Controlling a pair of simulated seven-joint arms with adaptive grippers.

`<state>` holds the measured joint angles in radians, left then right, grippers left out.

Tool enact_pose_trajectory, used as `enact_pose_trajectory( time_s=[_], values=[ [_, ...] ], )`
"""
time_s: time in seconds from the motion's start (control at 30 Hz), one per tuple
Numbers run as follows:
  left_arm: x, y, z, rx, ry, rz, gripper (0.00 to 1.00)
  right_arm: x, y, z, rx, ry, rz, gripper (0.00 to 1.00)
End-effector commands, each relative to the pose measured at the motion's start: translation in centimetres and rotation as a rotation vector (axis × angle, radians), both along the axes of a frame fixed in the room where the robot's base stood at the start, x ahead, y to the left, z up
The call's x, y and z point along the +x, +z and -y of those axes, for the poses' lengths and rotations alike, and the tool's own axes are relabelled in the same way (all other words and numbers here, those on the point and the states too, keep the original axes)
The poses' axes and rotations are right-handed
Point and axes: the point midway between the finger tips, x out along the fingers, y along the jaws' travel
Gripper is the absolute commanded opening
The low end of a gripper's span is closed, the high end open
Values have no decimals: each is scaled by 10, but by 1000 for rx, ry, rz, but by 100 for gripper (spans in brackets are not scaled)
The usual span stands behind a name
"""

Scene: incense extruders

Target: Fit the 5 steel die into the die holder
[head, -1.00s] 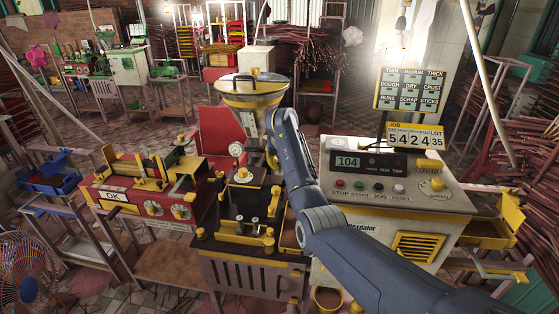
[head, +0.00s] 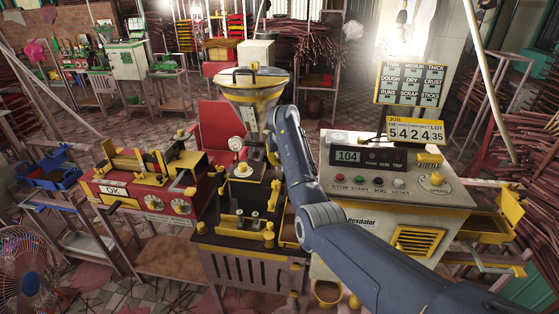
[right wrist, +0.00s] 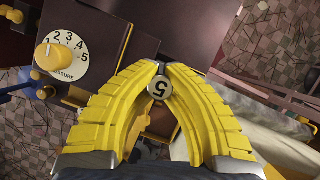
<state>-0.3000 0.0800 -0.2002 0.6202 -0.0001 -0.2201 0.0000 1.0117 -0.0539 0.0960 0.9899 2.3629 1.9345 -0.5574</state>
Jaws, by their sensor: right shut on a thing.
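The steel die (right wrist: 159,88), a small round disc marked 5, sits between the fingertips of my right gripper (right wrist: 158,74) in the right wrist view. The yellow fingers are shut on it. In the head view, my right gripper (head: 271,157) is mostly hidden behind my blue right arm, beside the black extruder (head: 241,190) below the hopper. I cannot make out the die in the head view. I cannot pick out the die holder for certain; my arm covers part of the extruder's right side. My left gripper is not in view.
A steel hopper (head: 253,88) stands above the extruder. A control cabinet (head: 400,205) reading 104 is close on the right. A red machine (head: 150,190) marked OK stands left. In the right wrist view, a yellow-knobbed pressure dial (right wrist: 61,55) is at upper left.

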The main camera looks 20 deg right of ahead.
Motion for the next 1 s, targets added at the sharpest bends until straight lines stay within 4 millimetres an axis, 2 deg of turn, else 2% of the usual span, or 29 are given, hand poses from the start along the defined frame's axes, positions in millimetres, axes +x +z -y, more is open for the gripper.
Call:
enact_pose_trajectory(
  time_s=[1.0],
  values=[
    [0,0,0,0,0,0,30,1,-5,0,-2,1,2,0]
  ],
)
